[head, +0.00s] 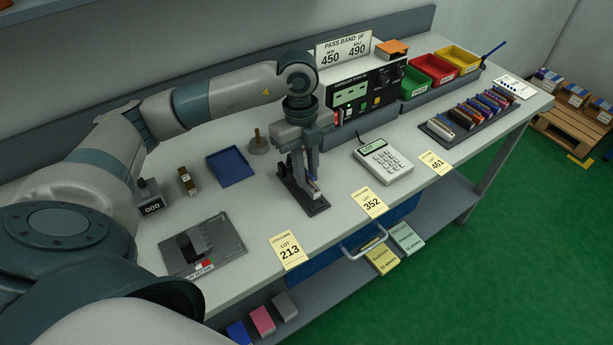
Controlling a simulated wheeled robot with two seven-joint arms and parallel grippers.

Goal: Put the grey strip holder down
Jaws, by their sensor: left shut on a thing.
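My left gripper (309,176) reaches down from above at the middle of the bench and is shut on the grey strip holder (316,190). Only a small pale part of the holder shows at the fingertips; the fingers hide the rest. The holder is at a dark, narrow fixture plate (317,207) on the bench top. I cannot tell whether the holder touches the plate or is just above it. My right gripper is not in view.
A tester with a lit display (352,92) stands behind the gripper, and a keypad unit (383,160) to its right. A dark rack (437,133) of coloured strips lies farther right. A blue tray (230,167) and a knobbed weight (259,146) are left. Lot cards (288,250) line the front edge.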

